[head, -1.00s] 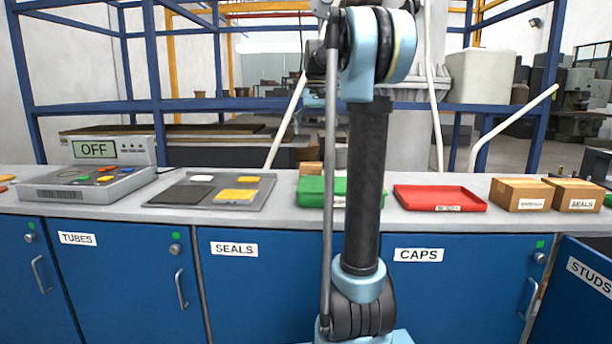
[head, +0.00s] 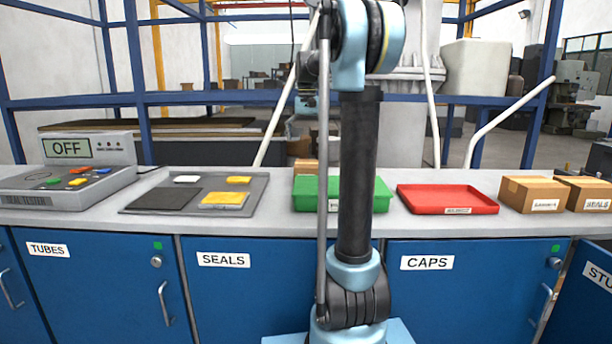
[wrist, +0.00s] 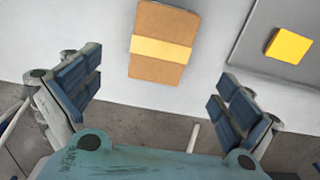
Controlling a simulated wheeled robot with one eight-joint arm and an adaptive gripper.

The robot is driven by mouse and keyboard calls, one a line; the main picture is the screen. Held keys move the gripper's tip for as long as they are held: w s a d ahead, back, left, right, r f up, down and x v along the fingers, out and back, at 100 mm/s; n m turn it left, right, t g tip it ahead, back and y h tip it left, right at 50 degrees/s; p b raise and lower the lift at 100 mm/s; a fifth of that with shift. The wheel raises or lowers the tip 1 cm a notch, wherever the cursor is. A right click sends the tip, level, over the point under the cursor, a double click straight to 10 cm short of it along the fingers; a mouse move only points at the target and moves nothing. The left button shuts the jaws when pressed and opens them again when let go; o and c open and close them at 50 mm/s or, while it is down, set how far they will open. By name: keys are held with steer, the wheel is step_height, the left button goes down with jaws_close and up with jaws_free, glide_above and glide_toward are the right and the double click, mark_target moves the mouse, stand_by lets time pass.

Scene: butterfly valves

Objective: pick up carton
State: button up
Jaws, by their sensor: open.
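A brown carton (wrist: 160,45) with a yellow band lies on the pale counter, ahead of my gripper in the wrist view. My gripper (wrist: 158,95) is open and empty, its two fingers spread wide apart, with the carton beyond the gap between them and not touched. In the head view a small brown carton (head: 305,166) shows behind the green bin, partly hidden by the bin and my arm; it looks like the same one. Two more cartons (head: 535,193) and (head: 586,192) stand at the counter's right end. My gripper is not clear in the head view.
A grey tray (head: 150,201) with yellow, white and dark pieces lies left of the green bin (head: 308,195). A red tray (head: 446,199) lies to its right. A control box (head: 70,180) reads OFF. Blue rack posts and white slanting poles rise behind the counter.

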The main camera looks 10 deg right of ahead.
mark_target(306, 163)
step_height(306, 163, down, 11)
steer(key=shift+a+r, duration=0.1)
steer(key=c, duration=2.1)
